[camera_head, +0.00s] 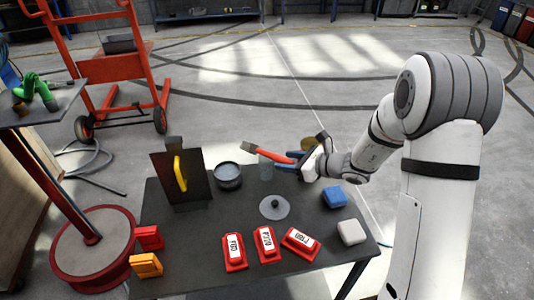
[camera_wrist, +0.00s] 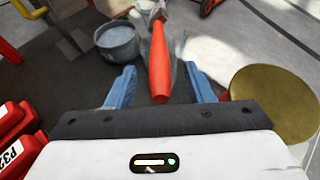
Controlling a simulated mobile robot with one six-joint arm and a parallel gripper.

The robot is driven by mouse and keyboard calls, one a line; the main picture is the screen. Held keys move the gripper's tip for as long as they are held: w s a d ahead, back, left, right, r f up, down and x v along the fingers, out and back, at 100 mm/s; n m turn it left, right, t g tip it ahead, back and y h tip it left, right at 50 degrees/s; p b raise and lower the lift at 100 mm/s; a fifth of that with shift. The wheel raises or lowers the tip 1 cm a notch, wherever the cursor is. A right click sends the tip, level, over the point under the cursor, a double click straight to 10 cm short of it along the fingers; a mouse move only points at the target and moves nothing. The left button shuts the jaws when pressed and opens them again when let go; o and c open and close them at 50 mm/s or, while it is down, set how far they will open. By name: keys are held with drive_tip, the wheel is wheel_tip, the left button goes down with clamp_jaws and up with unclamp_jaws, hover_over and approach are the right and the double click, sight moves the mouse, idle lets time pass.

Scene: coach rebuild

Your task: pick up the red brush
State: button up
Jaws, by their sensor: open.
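My gripper (camera_wrist: 161,72) is open, one finger on each side of the handle, with gaps showing. In the head view my gripper (camera_head: 290,164) is at the handle's right end. A clear glass (camera_head: 265,170) stands below the brush; whether the brush rests in it is hard to tell.
A dark pot (camera_head: 228,175) stands left of the brush. A gold disc (camera_wrist: 275,103) is close to my right finger. Red labelled blocks (camera_head: 266,244), a blue block (camera_head: 333,197), a white block (camera_head: 351,232) and an upright dark board (camera_head: 185,188) are on the table.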

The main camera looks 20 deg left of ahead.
sight(266, 154)
drive_tip(key=shift+x, duration=1.15)
clamp_jaws()
